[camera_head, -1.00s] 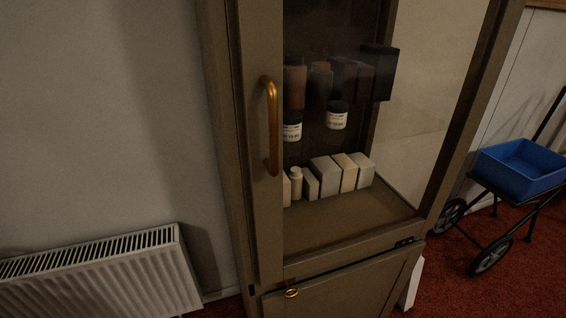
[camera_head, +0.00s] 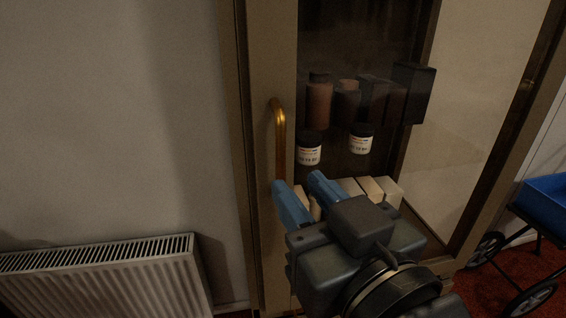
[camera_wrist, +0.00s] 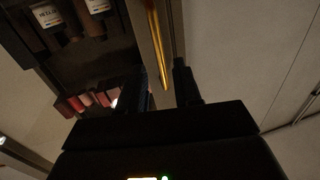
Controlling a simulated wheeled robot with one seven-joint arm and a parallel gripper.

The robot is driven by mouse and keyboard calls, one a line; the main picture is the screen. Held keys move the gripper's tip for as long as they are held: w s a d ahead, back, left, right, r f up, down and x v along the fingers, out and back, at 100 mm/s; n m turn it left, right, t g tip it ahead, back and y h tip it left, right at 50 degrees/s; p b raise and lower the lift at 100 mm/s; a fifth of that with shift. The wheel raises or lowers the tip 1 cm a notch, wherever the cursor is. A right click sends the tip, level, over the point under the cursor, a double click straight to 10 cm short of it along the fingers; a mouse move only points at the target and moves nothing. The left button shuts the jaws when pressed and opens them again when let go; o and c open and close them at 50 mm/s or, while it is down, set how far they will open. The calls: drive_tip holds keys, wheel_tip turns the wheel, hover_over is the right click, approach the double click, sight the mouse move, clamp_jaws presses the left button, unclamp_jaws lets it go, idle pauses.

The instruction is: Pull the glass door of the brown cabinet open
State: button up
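The brown cabinet (camera_head: 516,110) stands in the middle and right of the head view. Its glass door (camera_head: 270,62) appears shut. A brass bar handle (camera_head: 280,130) runs upright on the door's left stile. My gripper (camera_head: 298,182) is in front of the door near the handle's lower end, with its blue fingers apart. In the wrist view the handle (camera_wrist: 158,48) shows ahead, in line with the gap between the dark fingers (camera_wrist: 160,82). I cannot tell whether either finger touches it. The gripper hides the lower front of the door.
Jars (camera_head: 361,138), dark bottles (camera_head: 319,100) and pale boxes (camera_head: 372,188) stand behind the glass. A white radiator (camera_head: 110,275) is on the wall to the left. A cart with a blue bin (camera_head: 548,203) stands on the red carpet at the right.

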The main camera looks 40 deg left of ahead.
sight(283, 169)
drive_tip(key=x, duration=0.6)
drive_tip(key=shift+w+a+p, duration=0.2)
drive_tip(key=shift+a+p, duration=0.15)
drive_tip(key=shift+p, duration=0.05)
drive_tip(key=shift+c, duration=0.2)
clamp_jaws()
